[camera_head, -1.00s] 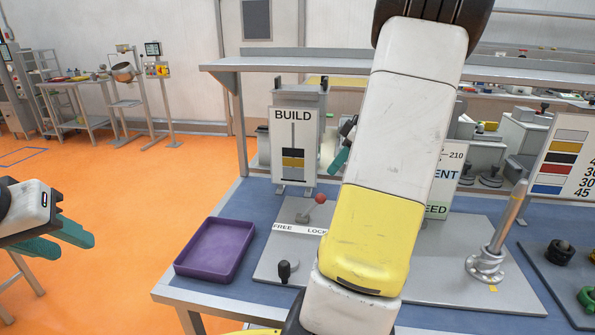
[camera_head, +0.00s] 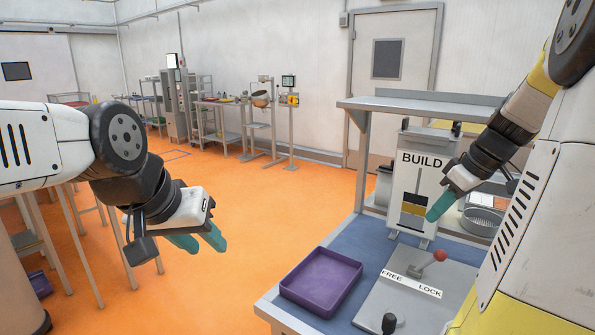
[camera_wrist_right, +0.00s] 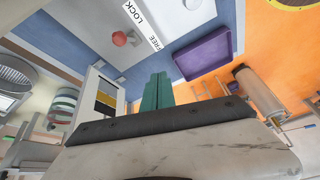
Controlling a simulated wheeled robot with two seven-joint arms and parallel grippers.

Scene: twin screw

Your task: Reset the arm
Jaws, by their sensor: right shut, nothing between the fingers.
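My right arm comes in at the right edge of the head view. Its gripper (camera_head: 433,213) has teal fingers pressed together and empty, above the workbench and in front of the BUILD panel (camera_head: 421,182). The right wrist view shows the same shut fingers (camera_wrist_right: 157,92) with nothing between them. My left arm reaches in from the left. Its gripper (camera_head: 203,243) has two teal fingers apart with nothing between them, over the orange floor and left of the bench.
A purple tray (camera_head: 321,283) lies empty on the blue bench top (camera_head: 372,240). A grey plate with a red-knobbed lever (camera_head: 428,264), a FREE/LOCK label and a black knob (camera_head: 389,322) is right of it. A shelf (camera_head: 400,107) spans the back of the bench.

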